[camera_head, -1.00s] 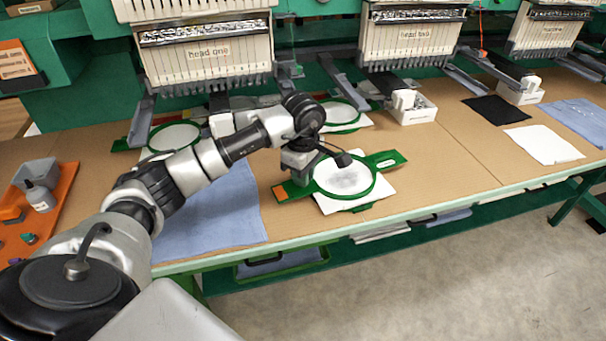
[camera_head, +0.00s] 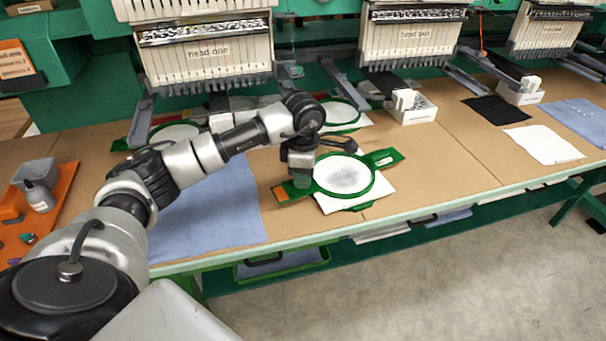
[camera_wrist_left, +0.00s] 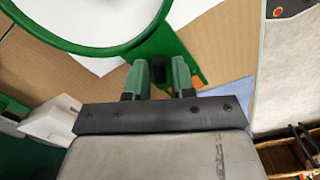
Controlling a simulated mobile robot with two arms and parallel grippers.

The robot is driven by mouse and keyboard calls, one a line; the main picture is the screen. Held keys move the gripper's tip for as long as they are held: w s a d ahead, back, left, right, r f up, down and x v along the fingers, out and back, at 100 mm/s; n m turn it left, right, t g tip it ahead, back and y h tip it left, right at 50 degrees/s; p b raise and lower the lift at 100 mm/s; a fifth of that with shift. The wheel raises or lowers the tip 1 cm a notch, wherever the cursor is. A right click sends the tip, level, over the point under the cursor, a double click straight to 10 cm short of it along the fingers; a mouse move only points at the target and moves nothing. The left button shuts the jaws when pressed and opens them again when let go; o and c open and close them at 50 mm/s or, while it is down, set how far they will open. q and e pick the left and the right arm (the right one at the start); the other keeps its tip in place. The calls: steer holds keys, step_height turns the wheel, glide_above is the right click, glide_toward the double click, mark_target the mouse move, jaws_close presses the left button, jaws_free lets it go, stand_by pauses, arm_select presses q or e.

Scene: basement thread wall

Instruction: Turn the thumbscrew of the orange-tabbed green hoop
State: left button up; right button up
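The green hoop (camera_head: 372,187) lies on the table with white fabric (camera_head: 346,176) in its ring. Its orange tab (camera_head: 281,192) is at its left end in the head view. My left gripper (camera_head: 299,181) points down at the hoop's left side, by the tab. In the left wrist view, the fingers of my left gripper (camera_wrist_left: 160,77) stand apart on either side of a small black upright piece, seemingly the thumbscrew (camera_wrist_left: 159,70), beside the ring (camera_wrist_left: 150,40). A narrow gap shows on each side of it. My right gripper is not in view.
Another green hoop (camera_head: 357,121) lies behind my arm, and one more hoop (camera_head: 152,132) is at the left. A blue cloth (camera_head: 215,215) lies left of the task's hoop. An orange tray (camera_head: 62,190) is at the far left. Embroidery heads (camera_head: 205,55) hang behind.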

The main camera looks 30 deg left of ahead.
arm_select(q)
steer(key=shift+o, duration=1.1)
step_height(320, 180, up, 11)
steer(key=shift+f, duration=0.15)
